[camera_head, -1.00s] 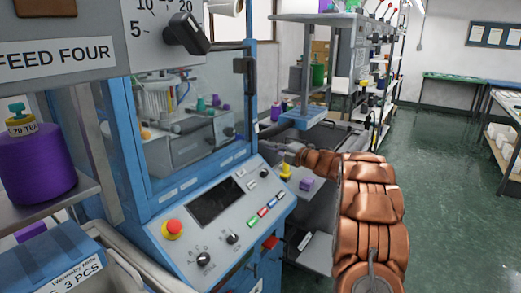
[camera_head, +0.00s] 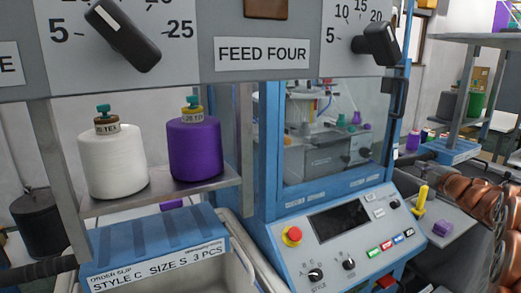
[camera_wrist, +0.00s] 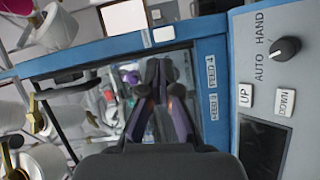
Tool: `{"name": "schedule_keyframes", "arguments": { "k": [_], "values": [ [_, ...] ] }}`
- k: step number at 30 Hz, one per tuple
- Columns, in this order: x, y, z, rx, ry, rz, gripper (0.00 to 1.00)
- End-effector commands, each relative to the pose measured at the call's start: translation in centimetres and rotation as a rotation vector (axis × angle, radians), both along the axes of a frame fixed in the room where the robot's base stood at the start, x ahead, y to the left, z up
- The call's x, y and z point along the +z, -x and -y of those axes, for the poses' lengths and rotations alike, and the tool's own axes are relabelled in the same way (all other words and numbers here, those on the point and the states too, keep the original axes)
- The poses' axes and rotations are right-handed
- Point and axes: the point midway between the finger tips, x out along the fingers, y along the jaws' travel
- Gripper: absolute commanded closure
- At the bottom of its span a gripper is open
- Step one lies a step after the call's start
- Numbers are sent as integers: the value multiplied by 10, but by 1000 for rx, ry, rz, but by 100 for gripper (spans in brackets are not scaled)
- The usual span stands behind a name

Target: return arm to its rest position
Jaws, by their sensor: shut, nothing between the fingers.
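My gripper (camera_wrist: 159,72) is shut and empty in the wrist view, its two dark fingers close together in front of the machine's window. My copper-coloured arm (camera_head: 490,205) shows at the right edge of the head view, partly cut off. The knitting machine's control panel (camera_head: 345,235) is just left of the arm, with a red stop button (camera_head: 291,236) and a dark screen. In the wrist view a panel with an AUTO/HAND knob (camera_wrist: 287,48) and UP and DOWN buttons lies to the right of the gripper.
A purple cone (camera_head: 194,150) and a white cone (camera_head: 112,165) stand on a shelf at left. A yellow peg (camera_head: 420,200) and a purple block (camera_head: 442,229) are close to my arm. A blue order-slip box (camera_head: 155,250) is at lower left.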

Motion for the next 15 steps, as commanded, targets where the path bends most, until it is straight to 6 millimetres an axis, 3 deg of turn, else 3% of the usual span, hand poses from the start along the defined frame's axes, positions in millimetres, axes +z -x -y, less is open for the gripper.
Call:
{"name": "schedule_keyframes", "arguments": {
  "k": [3, 7, 15],
  "values": [
    [14, 3, -10, -127, -82, -40, 100],
    [16, 17, -18, -268, -188, -100, 100],
    [-9, 76, -52, -538, -427, -267, 100]
  ]
}}
